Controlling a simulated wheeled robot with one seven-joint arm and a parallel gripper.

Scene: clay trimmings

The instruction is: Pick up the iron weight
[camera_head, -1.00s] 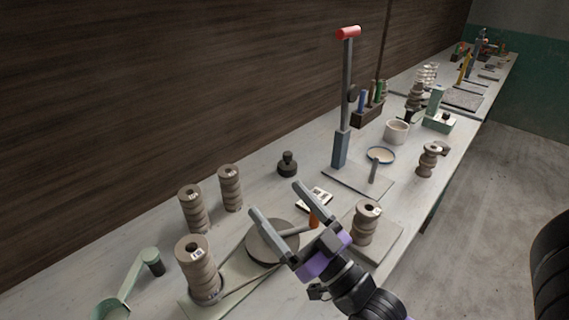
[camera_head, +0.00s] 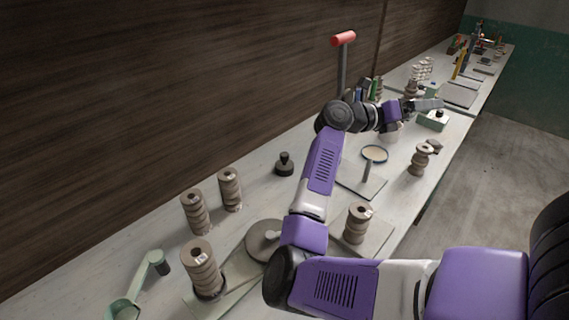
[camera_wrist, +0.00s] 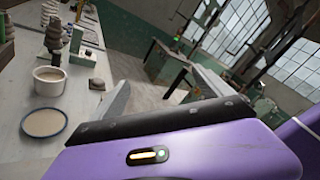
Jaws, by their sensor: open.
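A small black weight with a knob on top (camera_head: 284,164), which looks like the iron weight, stands upright on the bench near the wooden wall. Nothing touches it. My gripper (camera_head: 425,104) is far to its right, above the bench near the pale green box, with its fingers pointing right. It is open and I see nothing held in it. In the wrist view a grey finger (camera_wrist: 116,103) shows beside my purple wrist housing, and the black weight is not visible there.
Stacked clay rings (camera_head: 196,212) stand at the left, near a round wheel (camera_head: 262,241). A shallow dish (camera_head: 374,154), a ring stack (camera_head: 420,160) and a green box (camera_head: 433,121) lie rightward. The wrist view shows a white pot (camera_wrist: 48,80).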

